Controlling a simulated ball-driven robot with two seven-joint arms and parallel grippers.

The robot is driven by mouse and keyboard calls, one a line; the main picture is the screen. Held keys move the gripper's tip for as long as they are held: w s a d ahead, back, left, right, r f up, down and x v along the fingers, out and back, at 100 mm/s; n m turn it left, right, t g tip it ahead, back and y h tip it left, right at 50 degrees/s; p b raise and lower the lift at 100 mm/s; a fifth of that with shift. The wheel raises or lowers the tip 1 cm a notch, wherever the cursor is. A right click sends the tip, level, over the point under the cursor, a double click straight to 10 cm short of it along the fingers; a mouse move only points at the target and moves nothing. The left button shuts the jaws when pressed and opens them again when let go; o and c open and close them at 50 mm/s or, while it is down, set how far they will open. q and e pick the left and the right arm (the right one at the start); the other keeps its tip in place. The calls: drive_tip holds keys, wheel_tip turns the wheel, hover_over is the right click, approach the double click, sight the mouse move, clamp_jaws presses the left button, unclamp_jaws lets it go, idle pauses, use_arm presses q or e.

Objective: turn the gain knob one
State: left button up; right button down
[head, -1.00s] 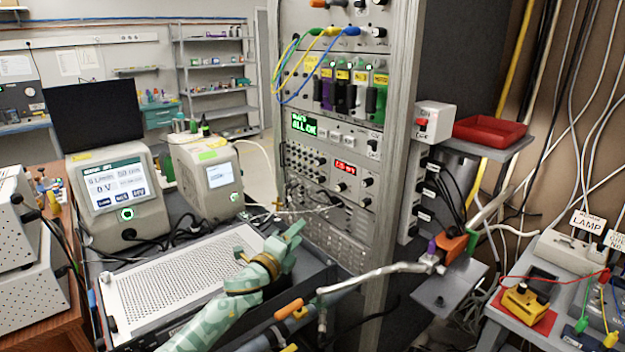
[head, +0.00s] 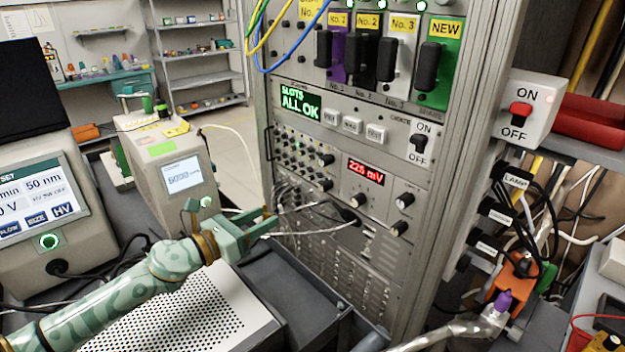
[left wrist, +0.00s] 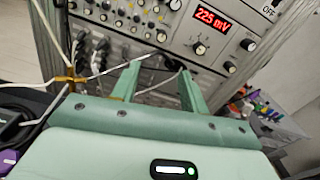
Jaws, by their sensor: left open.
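The rack panel with a red 225 mV display (head: 366,172) carries two dark knobs at its right, an upper knob (head: 405,200) and a lower knob (head: 399,228). I cannot read which one is the gain knob. In the left wrist view the display (left wrist: 211,19) and the knobs (left wrist: 248,44) show beyond my fingers. My left gripper (head: 266,220) is open and empty, left of and apart from the panel, pointing at the rack. Its two green fingers (left wrist: 160,76) also show in the left wrist view. My right gripper is not in view.
White cables (head: 290,208) cross in front of the rack near my left gripper. A perforated metal box (head: 185,318) lies below my left arm. A switch box marked ON and OFF (head: 527,108) stands right of the rack. Cartridges (head: 399,50) sit above.

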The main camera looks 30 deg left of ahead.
use_arm(q)
approach(321, 188)
drive_tip(key=p+x, duration=0.1)
drive_tip(key=x, duration=0.6)
drive_tip(key=shift+w, duration=0.3)
drive_tip(key=shift+w+d+f, duration=0.1)
drive_tip(key=shift+w+d, duration=0.1)
drive_tip(key=shift+w, duration=0.25)
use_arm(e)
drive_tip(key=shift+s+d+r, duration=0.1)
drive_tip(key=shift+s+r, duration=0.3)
use_arm(q)
clamp_jaws()
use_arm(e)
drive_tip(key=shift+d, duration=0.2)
